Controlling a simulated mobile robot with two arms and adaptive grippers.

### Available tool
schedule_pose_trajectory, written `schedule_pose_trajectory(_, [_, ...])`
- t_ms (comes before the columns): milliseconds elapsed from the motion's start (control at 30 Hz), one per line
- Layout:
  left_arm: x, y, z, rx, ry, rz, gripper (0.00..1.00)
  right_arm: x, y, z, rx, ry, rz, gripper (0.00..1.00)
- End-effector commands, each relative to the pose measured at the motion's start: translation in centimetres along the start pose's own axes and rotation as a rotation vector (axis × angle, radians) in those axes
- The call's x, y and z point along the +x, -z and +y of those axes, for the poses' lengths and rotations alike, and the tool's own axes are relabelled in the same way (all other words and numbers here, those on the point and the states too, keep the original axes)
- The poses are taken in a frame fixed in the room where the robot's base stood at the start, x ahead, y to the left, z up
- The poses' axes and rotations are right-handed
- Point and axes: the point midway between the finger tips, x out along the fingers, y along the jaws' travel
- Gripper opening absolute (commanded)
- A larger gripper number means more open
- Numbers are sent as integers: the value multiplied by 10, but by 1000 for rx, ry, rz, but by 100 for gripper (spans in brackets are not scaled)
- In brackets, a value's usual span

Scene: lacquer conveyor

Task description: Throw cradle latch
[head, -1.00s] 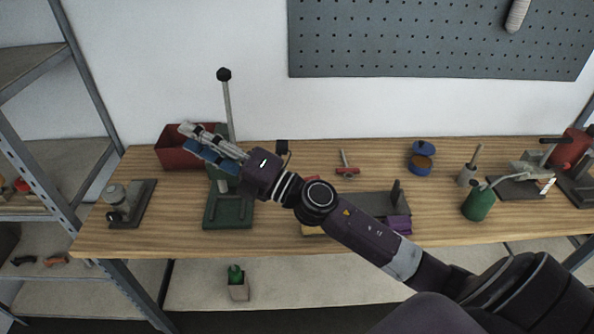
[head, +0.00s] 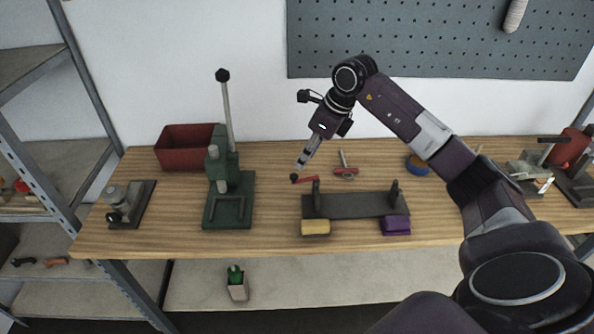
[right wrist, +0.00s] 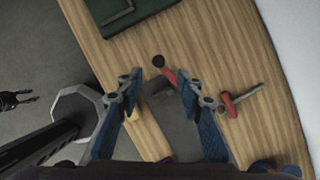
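The cradle (head: 352,207) is a dark grey base with two uprights, standing on the workbench. A red lever with a black knob (head: 306,180), which looks like the latch, lies by its left upright. In the right wrist view the red lever (right wrist: 168,74) shows just beyond the fingertips, between them. My right gripper (head: 299,166) points down just above the knob end of the lever.
A green press (head: 230,205) with a tall lever stands left of the cradle. A red bin (head: 185,150) is behind it. A red-handled tool (head: 346,171) lies behind the cradle. A yellow block (head: 316,228) and a purple block (head: 396,225) sit at the cradle's front.

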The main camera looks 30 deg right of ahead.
Motion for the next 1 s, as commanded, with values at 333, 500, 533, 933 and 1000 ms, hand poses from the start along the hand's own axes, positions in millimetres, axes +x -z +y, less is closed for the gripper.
schedule_pose_trajectory(333, [-22, 2, 0, 0, 0, 0, 40, 53, -1, 3, 1, -8, 0, 34])
schedule_pose_trajectory(500, [-26, 3, 0, -1, 0, 0, 40, 69, -1, 3, 1, -6, -1, 34])
schedule_pose_trajectory(533, [-26, 3, 0, -1, 0, 0, 40, 70, -1, 3, 0, -6, -1, 34])
schedule_pose_trajectory(933, [-26, 3, 0, -1, 0, 0, 40, 73, -1, 2, -1, -4, -3, 21])
schedule_pose_trajectory(1000, [-26, 3, 0, -1, 0, 0, 40, 73, -1, 2, -1, -4, -3, 13])
